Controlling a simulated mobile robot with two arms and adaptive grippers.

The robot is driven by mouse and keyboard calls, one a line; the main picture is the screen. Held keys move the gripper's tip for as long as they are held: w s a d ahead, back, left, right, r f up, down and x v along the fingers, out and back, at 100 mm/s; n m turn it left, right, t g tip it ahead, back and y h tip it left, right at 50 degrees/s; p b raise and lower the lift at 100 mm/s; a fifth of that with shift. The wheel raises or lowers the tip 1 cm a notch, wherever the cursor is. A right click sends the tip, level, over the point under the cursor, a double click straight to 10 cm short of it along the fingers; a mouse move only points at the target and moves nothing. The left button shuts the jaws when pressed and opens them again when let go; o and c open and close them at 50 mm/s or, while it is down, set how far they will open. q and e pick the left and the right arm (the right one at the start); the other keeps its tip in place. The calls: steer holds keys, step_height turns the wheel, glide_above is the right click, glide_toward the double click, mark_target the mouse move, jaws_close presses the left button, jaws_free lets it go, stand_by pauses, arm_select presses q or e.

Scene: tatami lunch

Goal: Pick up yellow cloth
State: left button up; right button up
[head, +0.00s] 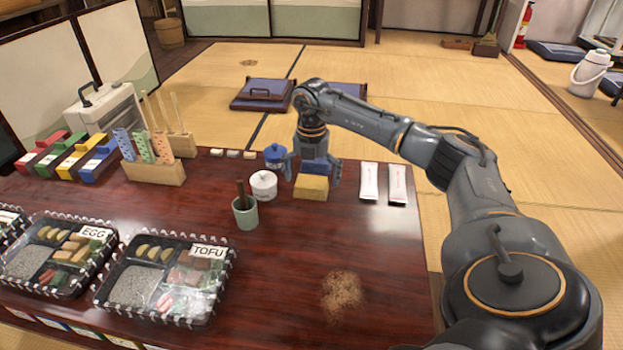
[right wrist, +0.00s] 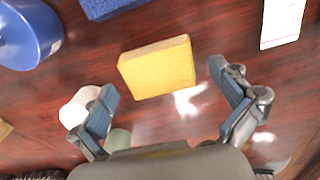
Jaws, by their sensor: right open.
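The yellow cloth (head: 311,187) is a thick folded block on the dark red wooden table, in front of a blue block (head: 318,167). It also shows in the right wrist view as a yellow block (right wrist: 157,68), lying between and a little beyond my fingertips. My right gripper (head: 312,175) is open and points down over it, with one finger to each side. The fingers look apart from the cloth. In the right wrist view the gripper (right wrist: 163,82) is empty. My left gripper is not in view.
A white lidded pot (head: 263,186), a green cup (head: 245,213) and a blue pot (head: 274,155) stand left of the cloth. White packets (head: 369,182) lie to its right. Lunch boxes (head: 165,280) fill the front left. Brown crumbs (head: 342,294) lie on open table in front.

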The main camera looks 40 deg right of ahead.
steer(key=shift+f, duration=0.3)
steer(key=c, duration=1)
steer(key=shift+o, duration=0.2)
steer(key=shift+r, duration=0.15)
